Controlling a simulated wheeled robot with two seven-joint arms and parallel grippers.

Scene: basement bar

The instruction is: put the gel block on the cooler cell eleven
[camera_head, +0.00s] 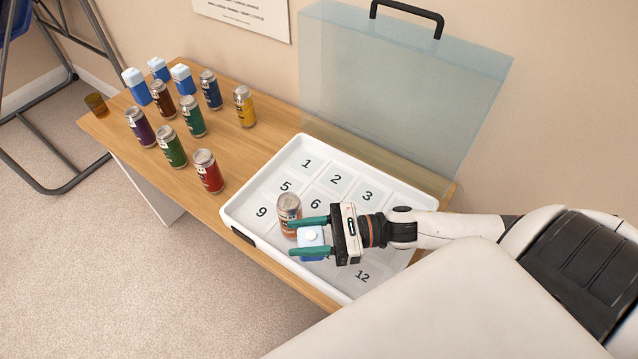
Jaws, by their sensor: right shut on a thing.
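My right gripper (299,237) is shut on a blue gel block (311,243) with a white top, its green fingers on either side of it. The block is over the front row of the white cooler tray (236,212), between an orange can (289,208) and the cell marked 12 (362,276). The number under the block is hidden, in the place between the can and 12. I cannot tell whether the block touches the cell floor. The orange can stands upright to the right of cell 9, close beside the fingertips. My left gripper is not in view.
Three other blue blocks (137,87) and several cans, among them a red one (207,172), stand on the wooden table (230,138) at left. An amber cup (96,104) is at its left end. The cooler's clear lid (400,85) stands open behind the tray.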

